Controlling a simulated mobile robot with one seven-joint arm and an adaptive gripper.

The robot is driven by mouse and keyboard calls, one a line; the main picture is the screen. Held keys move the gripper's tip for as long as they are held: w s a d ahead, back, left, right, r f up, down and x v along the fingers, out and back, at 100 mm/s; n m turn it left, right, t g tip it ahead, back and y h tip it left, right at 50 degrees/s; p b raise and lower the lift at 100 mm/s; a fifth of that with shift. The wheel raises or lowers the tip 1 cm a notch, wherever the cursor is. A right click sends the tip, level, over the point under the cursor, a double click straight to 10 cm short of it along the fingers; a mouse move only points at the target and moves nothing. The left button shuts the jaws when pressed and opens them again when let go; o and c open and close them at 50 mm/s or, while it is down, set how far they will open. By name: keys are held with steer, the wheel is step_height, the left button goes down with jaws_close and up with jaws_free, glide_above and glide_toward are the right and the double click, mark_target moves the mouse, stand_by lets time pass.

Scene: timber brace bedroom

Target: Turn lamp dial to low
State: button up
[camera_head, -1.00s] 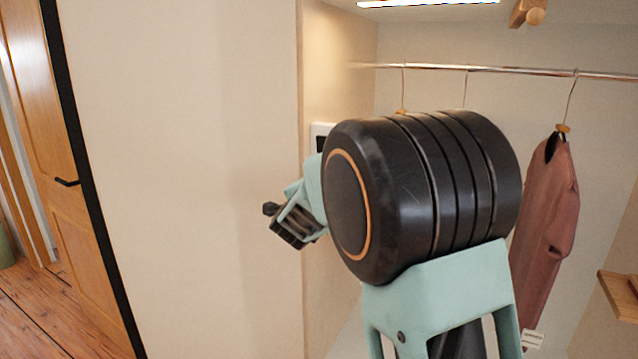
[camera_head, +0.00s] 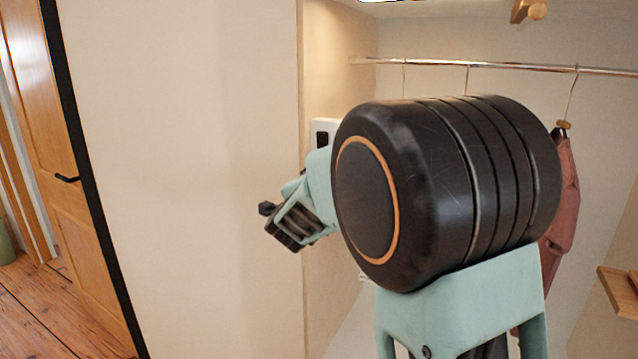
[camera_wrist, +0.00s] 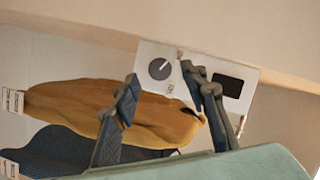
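A white wall panel (camera_wrist: 205,62) with a round dark grey dial (camera_wrist: 159,69) and a dark rectangular display (camera_wrist: 228,85) shows in the wrist view. A pale pointer line runs across the dial towards its upper right. In the wrist view my gripper (camera_wrist: 160,78) is open and empty, one finger on each side of the dial in the picture. I cannot tell whether either finger touches the panel. In the head view part of the panel (camera_head: 322,128) shows behind my arm; its dial is hidden there.
The panel is inside an open wardrobe. A metal rail (camera_head: 480,65) carries hangers and a reddish garment (camera_head: 562,205). A mustard garment (camera_wrist: 150,118) and a dark blue one (camera_wrist: 60,150) show behind my fingers. A wooden shelf (camera_head: 618,290) is at right.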

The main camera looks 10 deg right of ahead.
steer(key=v, duration=0.9)
steer(key=shift+s, duration=0.25)
steer(key=shift+f, duration=0.1)
